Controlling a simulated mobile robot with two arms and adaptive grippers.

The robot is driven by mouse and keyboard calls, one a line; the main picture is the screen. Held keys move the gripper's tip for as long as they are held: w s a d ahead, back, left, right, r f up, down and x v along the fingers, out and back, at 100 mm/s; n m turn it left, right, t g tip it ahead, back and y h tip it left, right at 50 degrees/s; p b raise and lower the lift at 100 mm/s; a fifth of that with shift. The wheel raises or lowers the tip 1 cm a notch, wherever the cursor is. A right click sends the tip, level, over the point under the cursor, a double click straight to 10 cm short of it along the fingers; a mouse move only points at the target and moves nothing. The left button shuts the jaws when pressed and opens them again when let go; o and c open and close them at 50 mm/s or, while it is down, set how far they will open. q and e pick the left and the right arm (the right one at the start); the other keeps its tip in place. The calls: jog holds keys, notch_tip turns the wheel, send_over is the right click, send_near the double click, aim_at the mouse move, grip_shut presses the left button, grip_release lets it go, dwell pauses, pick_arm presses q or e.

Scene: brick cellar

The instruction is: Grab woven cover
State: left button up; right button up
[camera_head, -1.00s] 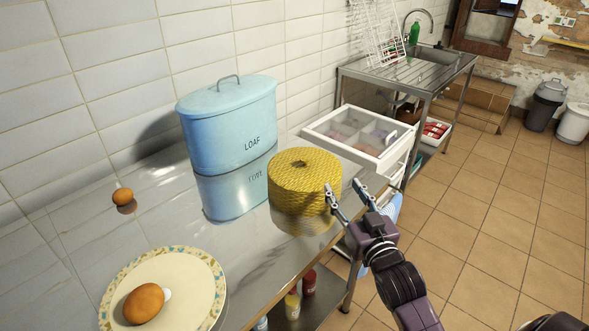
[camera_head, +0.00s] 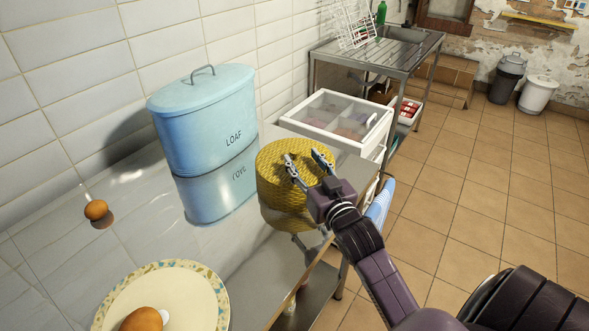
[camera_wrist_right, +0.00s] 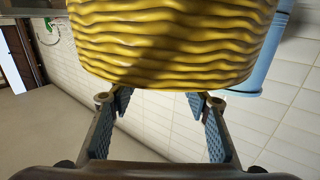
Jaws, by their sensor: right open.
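The yellow woven cover (camera_head: 272,172) stands upright on the shiny metal table, right of the blue loaf bin. My right gripper (camera_head: 307,158) is open in front of the cover's right side and hides part of it. In the right wrist view the cover (camera_wrist_right: 170,45) fills the upper middle, beyond and above the two spread fingers (camera_wrist_right: 160,100). Nothing is between the fingers, and I cannot tell whether a fingertip touches the weave. My left gripper is not in view.
The blue loaf bin (camera_head: 205,125) stands close left of the cover. A clear-topped white case (camera_head: 338,120) is behind it to the right. Tiled floor is open at right.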

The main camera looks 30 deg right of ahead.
aim_at(297, 156)
jog(key=w+b, duration=0.1)
jog(key=w, duration=0.2)
jog(key=shift+w, duration=0.3)
jog(key=shift+w+d+r, duration=0.15)
jog(key=shift+w, duration=0.35)
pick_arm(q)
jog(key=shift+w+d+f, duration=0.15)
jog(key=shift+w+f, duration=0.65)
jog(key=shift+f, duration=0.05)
pick_arm(e)
jog(key=shift+c, duration=0.3)
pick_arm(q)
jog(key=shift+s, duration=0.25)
pick_arm(e)
grip_shut()
